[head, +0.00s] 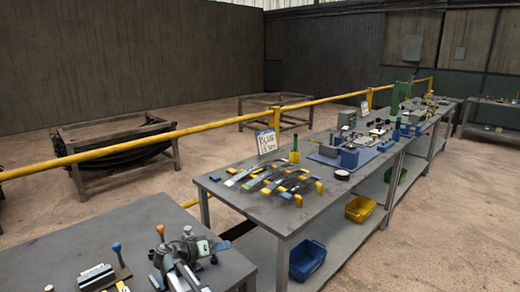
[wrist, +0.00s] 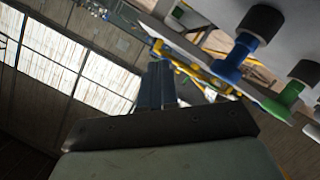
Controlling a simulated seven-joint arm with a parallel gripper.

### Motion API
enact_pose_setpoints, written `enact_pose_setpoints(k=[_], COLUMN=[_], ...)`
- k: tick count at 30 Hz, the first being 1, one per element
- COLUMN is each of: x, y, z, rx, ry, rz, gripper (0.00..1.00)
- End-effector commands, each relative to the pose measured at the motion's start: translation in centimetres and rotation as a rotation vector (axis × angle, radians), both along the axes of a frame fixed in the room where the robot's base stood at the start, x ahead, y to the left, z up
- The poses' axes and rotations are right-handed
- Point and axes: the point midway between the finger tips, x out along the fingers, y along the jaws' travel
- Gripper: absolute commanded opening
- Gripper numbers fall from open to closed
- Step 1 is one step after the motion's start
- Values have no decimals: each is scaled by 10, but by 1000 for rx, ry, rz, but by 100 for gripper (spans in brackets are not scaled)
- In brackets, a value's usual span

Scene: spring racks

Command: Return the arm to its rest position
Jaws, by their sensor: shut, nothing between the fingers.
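In the wrist view my gripper (wrist: 158,68) points away from the camera. Its two blue-grey fingers stand side by side, closed together, with nothing between them. A dark bracket crosses the picture below them. The wrist view is tilted and takes in the wall and bright windows. I cannot clearly make out my gripper in the head view.
A long grey workbench (head: 225,195) holds several dark strips with yellow ends (head: 275,183) and a sign (head: 266,141). A nearer table (head: 60,245) carries a grey device (head: 178,262). A yellow rail (head: 210,127) runs behind. Blue (wrist: 235,60) and green (wrist: 284,101) black-topped parts appear at right in the wrist view.

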Motion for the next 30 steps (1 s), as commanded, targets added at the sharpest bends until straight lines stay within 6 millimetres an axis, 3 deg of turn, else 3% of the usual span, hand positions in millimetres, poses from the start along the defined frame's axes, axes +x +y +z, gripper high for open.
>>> enact_pose_setpoints(k=[1, 9, 17, 22, 30], x=[7, 32, 36, 3, -77], y=[-26, -142, -253, -316, -346], z=[-3, -24, -69, -139, -251], rx=[-19, -86, -74, -2, 148], ry=[3, 138, 426, 664, 907], rz=[-44, -211, -303, -304, -243], gripper=[0, 0, 0, 0, 0])
